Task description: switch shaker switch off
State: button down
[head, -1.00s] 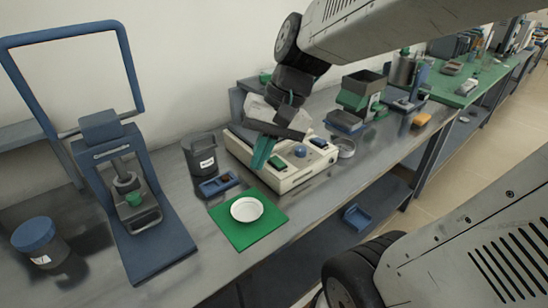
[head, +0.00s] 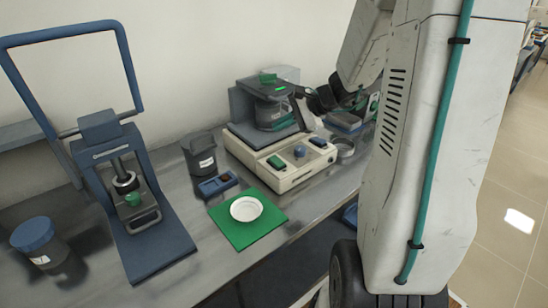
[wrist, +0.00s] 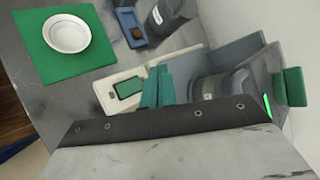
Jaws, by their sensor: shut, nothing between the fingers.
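The shaker (head: 290,176) is a beige base with a grey upper unit and jar on the bench in the head view. A green rocker switch (head: 276,161) sits on its top at the front left, beside a blue knob (head: 300,151) and a dark blue switch (head: 318,142). The green switch also shows in the wrist view (wrist: 127,88). My gripper (wrist: 157,86) has its teal fingers shut and empty, beside the green switch in that picture. Contact cannot be told. In the head view the fingertips are not clear. A green light (head: 280,88) glows on the upper unit.
A white dish (head: 246,209) on a green mat (head: 244,232), a blue tray (head: 218,186) and a dark grey container (head: 200,155) stand left of the shaker. A blue press (head: 150,235) stands further left. A round metal dish (head: 343,147) is close on the right.

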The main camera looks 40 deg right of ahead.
aim_at(278, 158)
jog(key=shift+w+a+f, duration=0.1)
jog(key=shift+w+f, duration=0.1)
jog(key=shift+f, duration=1.25)
jog(key=shift+w+d+f, duration=0.1)
jog(key=shift+w+f, duration=0.1)
jog(key=shift+f, duration=1.3)
jog(key=shift+w+a+f, duration=0.1)
jog(key=shift+w+f, duration=0.1)
jog(key=shift+f, duration=1.25)
jog(key=shift+f, duration=0.1)
jog(key=shift+f, duration=0.3)
jog(key=shift+w+f, duration=0.1)
jog(key=shift+f, duration=0.2)
jog(key=shift+r, duration=0.1)
jog(key=shift+r, duration=0.65)
jog(key=shift+s+r, duration=0.25)
jog(key=shift+r, duration=1)
jog(key=shift+s+r, duration=0.2)
jog(key=shift+r, duration=1.05)
